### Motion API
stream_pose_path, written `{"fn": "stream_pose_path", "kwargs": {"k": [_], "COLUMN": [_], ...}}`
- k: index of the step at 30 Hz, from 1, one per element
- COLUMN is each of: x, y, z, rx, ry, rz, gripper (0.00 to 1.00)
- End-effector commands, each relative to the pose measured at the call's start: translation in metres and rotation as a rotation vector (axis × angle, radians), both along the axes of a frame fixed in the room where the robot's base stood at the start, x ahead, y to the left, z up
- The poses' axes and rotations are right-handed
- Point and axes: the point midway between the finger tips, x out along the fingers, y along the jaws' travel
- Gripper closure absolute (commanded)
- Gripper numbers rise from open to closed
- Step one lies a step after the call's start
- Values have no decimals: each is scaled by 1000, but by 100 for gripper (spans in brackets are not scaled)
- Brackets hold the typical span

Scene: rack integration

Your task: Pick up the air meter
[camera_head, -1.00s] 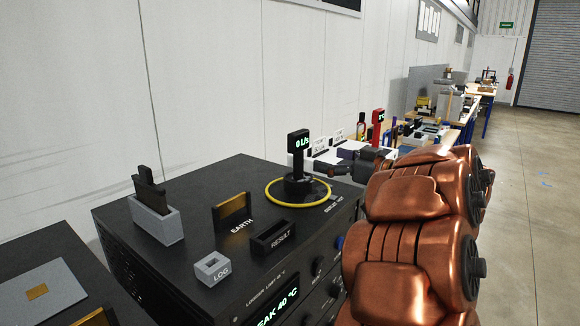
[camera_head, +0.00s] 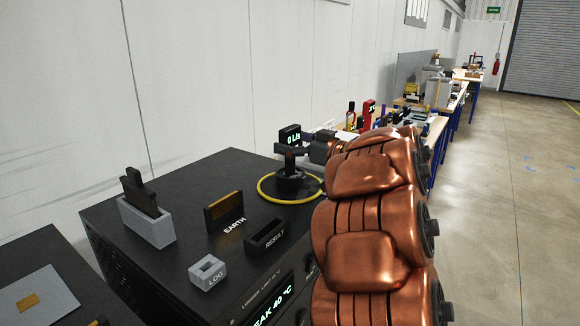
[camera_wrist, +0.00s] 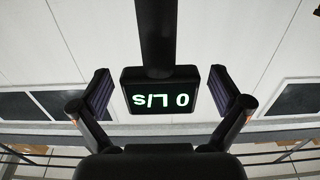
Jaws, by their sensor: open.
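The air meter (camera_head: 290,135) is black, with a small display reading "0 L/s" on top of a post and a round base. It stands upright inside a yellow ring (camera_head: 262,193) on the black cabinet top. My gripper (camera_head: 293,151) is at the post just below the display, coming from the right. In the wrist view the meter (camera_wrist: 160,89) appears upside down between the two fingers of my open gripper (camera_wrist: 161,92). A gap shows on each side of the display. Part of the meter's post is hidden behind the gripper in the head view.
On the cabinet stand a grey holder with a black piece (camera_head: 148,222), an "EARTH" slot (camera_head: 224,211), a "RESULT" tray (camera_head: 265,238) and a "LOG" block (camera_head: 207,272). A white wall (camera_head: 220,80) rises behind. Cluttered benches (camera_head: 440,105) extend to the back right.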

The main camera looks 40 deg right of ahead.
Motion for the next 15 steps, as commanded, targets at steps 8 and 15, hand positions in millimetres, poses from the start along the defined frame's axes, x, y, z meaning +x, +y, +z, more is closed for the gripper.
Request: {"fn": "stream_pose_path", "kwargs": {"k": [8,15], "x": [3,2], "y": [1,1], "z": [-1,-1], "rx": [1,1], "ry": [1,1], "rz": [0,0], "gripper": [1,26]}}
